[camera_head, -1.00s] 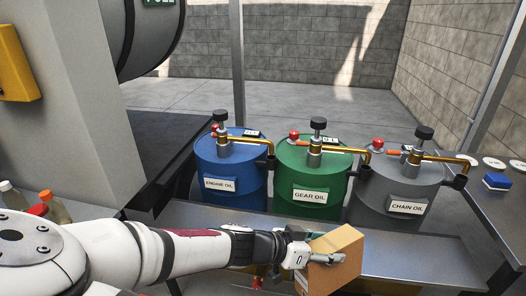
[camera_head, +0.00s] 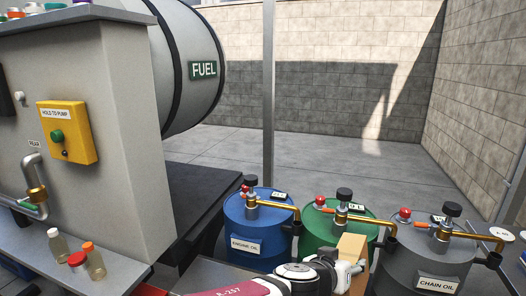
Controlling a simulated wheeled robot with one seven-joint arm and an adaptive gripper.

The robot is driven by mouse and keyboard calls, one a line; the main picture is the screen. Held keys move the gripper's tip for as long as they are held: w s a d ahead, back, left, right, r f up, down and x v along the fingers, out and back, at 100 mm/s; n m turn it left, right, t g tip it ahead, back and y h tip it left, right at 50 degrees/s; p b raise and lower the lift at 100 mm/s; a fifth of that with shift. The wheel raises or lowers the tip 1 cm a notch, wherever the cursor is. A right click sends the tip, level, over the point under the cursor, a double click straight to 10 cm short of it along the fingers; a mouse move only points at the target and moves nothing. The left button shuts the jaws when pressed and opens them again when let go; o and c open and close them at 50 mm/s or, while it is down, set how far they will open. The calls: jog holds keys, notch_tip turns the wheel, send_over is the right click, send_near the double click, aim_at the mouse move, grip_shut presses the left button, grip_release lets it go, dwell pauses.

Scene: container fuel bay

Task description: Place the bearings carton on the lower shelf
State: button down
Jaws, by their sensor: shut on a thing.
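A tan cardboard carton (camera_head: 352,248) shows at the lower middle of the head view, in front of the green drum. My gripper (camera_head: 346,268) is shut on it, seen from behind, with my arm coming up from the bottom edge. A grey metal ledge (camera_head: 208,274) lies in front of the drums, mostly hidden by my arm. I cannot tell which surface is the lower shelf.
Blue engine oil (camera_head: 258,246), green gear oil (camera_head: 318,232) and grey chain oil drums (camera_head: 440,262) with brass taps stand behind the carton. Small bottles (camera_head: 93,262) stand on a left counter (camera_head: 110,278). A yellow pump box (camera_head: 68,133) and a fuel tank (camera_head: 180,60) are further up.

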notch_tip(320, 180, up, 23)
jog(key=n+t+y+p, duration=0.2)
jog(key=n+y+p, duration=0.2)
jog(key=p, duration=1.2)
jog(key=shift+w+d+f+n+t+y+p, duration=0.15)
jog(key=shift+n+t+y+p, duration=0.15)
jog(key=shift+n+y+p, duration=0.1)
